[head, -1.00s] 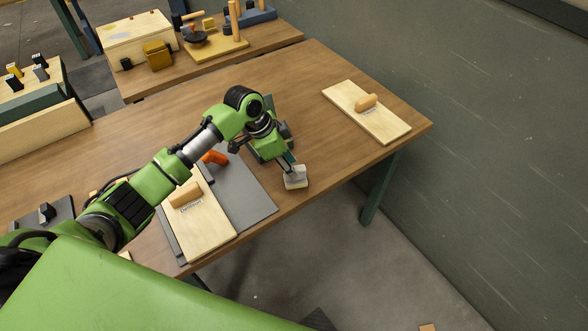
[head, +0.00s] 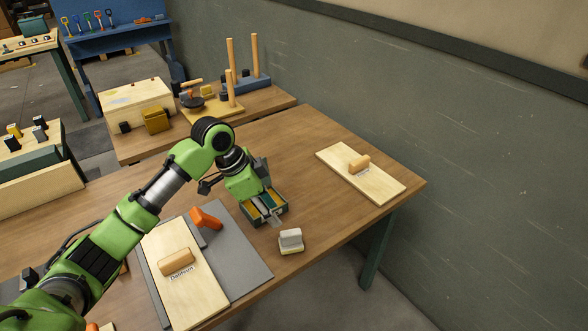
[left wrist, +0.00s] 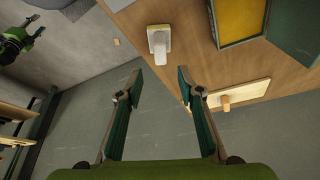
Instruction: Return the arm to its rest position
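My left gripper (head: 269,211) is over an open box (head: 284,211) with coloured compartments, its fingers partly blurred into the box in the head view. In the left wrist view the two fingers of the left gripper (left wrist: 160,84) are apart with nothing between them. A white and grey block (head: 291,241) stands on the table in front of the box, apart from the gripper; it also shows in the left wrist view (left wrist: 159,42).
A board with a wooden handle (head: 177,272) lies on a grey mat (head: 247,270) beside an orange-handled tool (head: 207,219). Another handled board (head: 385,188) is at the table's right end. Wooden pegs and a pale box (head: 137,103) stand on the far table. A wall bounds the right.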

